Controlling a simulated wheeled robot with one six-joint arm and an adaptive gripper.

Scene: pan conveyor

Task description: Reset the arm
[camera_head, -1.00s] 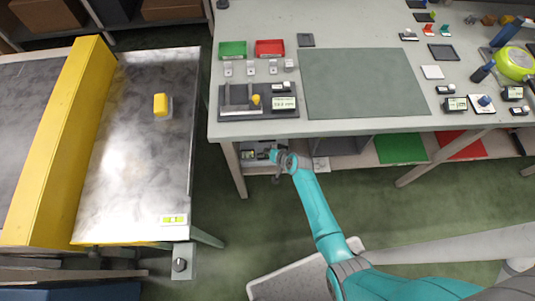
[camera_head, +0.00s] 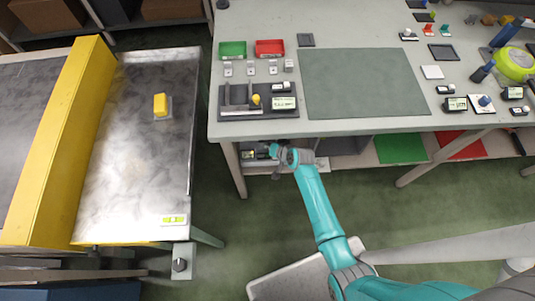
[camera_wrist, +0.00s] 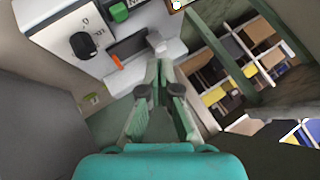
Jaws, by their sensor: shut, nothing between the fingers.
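My teal arm reaches up from the bottom of the head view, with its end just in front of the workbench's front edge. My gripper (camera_head: 276,160) is small and partly hidden there by my wrist. In the wrist view my gripper (camera_wrist: 161,75) points away from the camera, its two fingers converging at the tips. It is shut and holds nothing.
The workbench (camera_head: 232,131) bears a grey mat (camera_head: 365,83), a green bin (camera_head: 232,50), a red bin (camera_head: 270,48) and small devices. Left is the metal conveyor table (camera_head: 130,150) with a yellow guard (camera_head: 55,150). Green floor lies open between them.

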